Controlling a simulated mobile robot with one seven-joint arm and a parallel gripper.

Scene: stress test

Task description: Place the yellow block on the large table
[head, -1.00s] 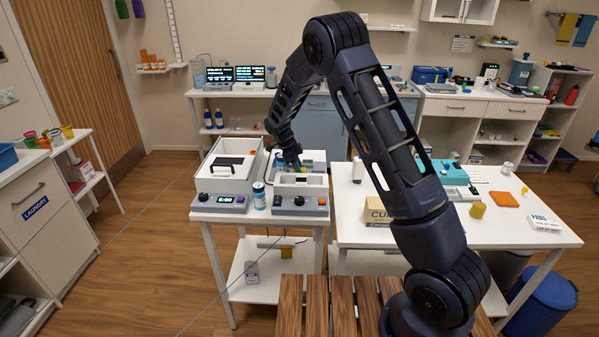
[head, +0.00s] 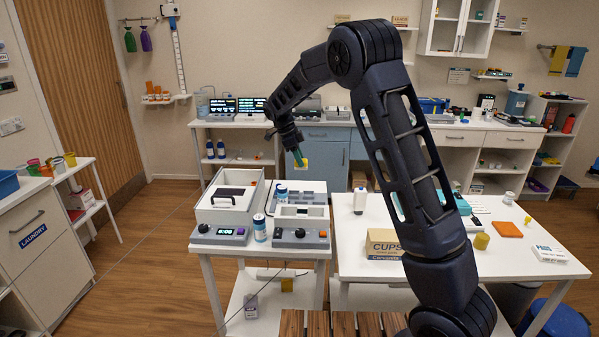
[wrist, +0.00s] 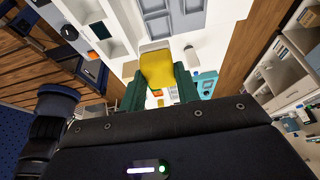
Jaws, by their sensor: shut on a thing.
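My gripper (head: 299,157) has green fingers and is shut on the yellow block (head: 306,162). It holds the block in the air above the back of the small table with the lab devices. In the wrist view the yellow block (wrist: 161,70) sits between the two green fingers (wrist: 160,88). The large table (head: 400,285) is white and stands to the right, partly hidden behind my arm. A separate yellow cylinder (head: 481,241) stands on it.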

